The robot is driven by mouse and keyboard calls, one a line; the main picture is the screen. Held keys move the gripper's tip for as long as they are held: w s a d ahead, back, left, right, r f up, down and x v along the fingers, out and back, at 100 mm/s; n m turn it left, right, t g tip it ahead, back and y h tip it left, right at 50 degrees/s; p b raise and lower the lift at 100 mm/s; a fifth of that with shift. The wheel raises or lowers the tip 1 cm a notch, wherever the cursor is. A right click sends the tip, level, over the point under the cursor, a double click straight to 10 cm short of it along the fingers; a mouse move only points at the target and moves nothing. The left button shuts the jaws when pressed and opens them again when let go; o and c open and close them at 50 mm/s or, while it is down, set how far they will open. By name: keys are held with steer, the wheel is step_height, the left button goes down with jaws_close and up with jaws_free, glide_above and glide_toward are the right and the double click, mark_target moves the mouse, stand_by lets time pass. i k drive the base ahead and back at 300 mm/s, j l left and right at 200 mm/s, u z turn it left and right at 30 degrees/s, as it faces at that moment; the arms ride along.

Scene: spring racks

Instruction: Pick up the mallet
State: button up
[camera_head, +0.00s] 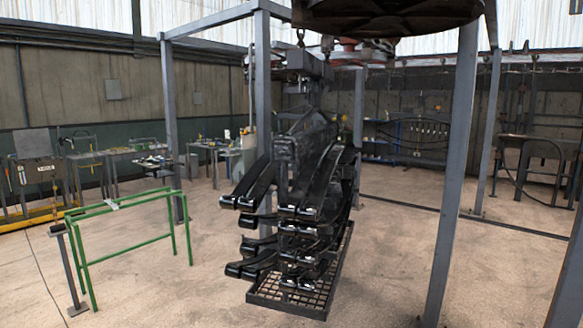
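I cannot make out a mallet with certainty. A small pale object (112,205) lies on the top rail of the green frame (130,241) at the left; it is too small to tell what it is. A grey post-like piece (69,265) with a short crosspiece at its top stands slightly tilted beside the frame's left end. Several hand tools show on the far workbenches (110,153), too small to name. My gripper does not show in this view.
A rack of stacked black leaf springs (290,210) on a mesh base (290,299) stands in the middle. Grey steel posts (452,180) rise around it. A dark round body (390,14) hangs at the top. The floor (190,285) between green frame and rack is clear.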

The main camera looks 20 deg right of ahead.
mark_target(62, 227)
steer(key=i+j+u, duration=0.35)
steer(key=i, duration=0.7)
steer(key=i+u, duration=0.35)
steer(key=i, duration=0.7)
steer(key=i+j, duration=0.1)
steer(key=i, duration=4.35)
